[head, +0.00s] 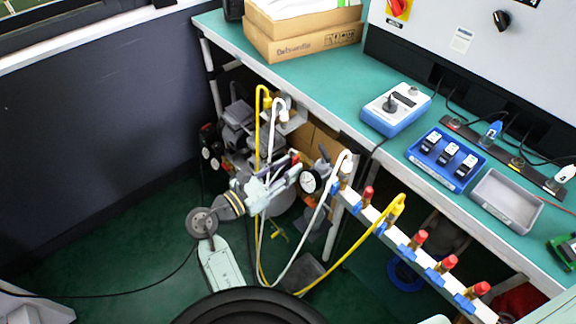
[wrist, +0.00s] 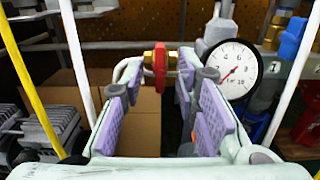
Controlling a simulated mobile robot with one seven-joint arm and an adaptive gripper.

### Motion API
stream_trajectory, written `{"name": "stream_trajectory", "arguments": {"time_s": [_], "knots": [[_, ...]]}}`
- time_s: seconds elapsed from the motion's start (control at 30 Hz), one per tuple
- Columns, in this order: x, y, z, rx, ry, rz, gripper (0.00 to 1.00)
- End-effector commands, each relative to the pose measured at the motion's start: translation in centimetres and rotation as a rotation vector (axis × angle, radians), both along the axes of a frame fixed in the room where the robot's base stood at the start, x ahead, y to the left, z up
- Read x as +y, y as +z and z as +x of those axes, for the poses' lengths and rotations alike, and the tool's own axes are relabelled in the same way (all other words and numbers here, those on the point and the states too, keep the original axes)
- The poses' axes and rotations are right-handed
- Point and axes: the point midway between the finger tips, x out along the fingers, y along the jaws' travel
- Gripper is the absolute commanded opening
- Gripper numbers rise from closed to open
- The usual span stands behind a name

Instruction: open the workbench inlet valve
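A small valve with a red handle (wrist: 160,64) and brass ends (wrist: 150,60) shows in the wrist view, at the upper middle, beyond my fingers. The handle looks upright, seen nearly edge-on. My gripper (wrist: 160,92) is open, with a purple pad on each finger. The handle lies in line with the gap between the fingers, with no visible contact. In the head view my gripper (head: 285,182) reaches in under the bench edge, beside a round gauge. The valve is mostly hidden there by my gripper and the hoses.
A white-faced pressure gauge (wrist: 231,69) stands close to my right finger; it also shows in the head view (head: 312,181). Yellow hoses (wrist: 32,90) and white hoses (wrist: 77,60) hang close by. A manifold rail (head: 405,243) with several red-capped valves runs along the bench front.

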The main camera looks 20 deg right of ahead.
Motion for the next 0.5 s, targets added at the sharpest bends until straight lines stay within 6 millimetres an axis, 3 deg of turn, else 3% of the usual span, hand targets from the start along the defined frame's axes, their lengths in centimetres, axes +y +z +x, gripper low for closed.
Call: {"name": "stream_trajectory", "arguments": {"time_s": [0.37,0.5], "knots": [[-0.65,-0.02,0.21,0.000,0.000,0.000,0.28],[-0.63,-0.02,0.21,0.000,0.000,0.000,0.19]]}}
